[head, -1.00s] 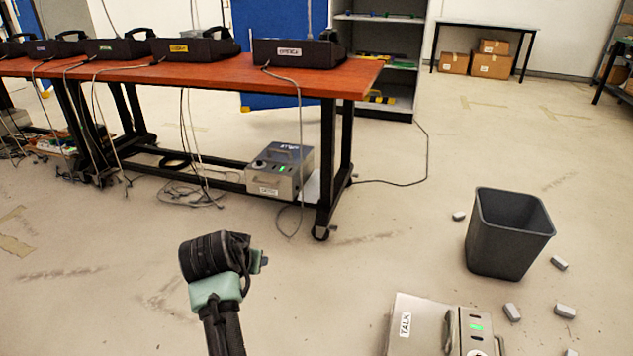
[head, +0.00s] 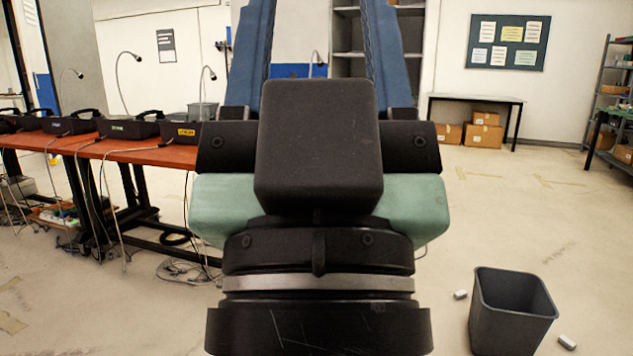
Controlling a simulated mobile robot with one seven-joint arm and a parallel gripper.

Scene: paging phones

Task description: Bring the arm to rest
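My gripper (head: 316,40) fills the middle of the head view, close to the camera and seen from behind. A black wrist, a pale green body and a black block lead up to two long blue-grey fingers. The fingers stand wide apart, and their tips reach the top edge of the picture. Nothing shows held between them; I see the background through the gap. The arm blocks the right part of the red-brown table and the floor behind it.
The red-brown table (head: 152,153) with several black phone units stands at left, cables hanging below. A dark bin (head: 510,315) is on the floor at lower right, with small grey blocks around it. A far table (head: 475,97) stands over cardboard boxes. Floor at right is mostly clear.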

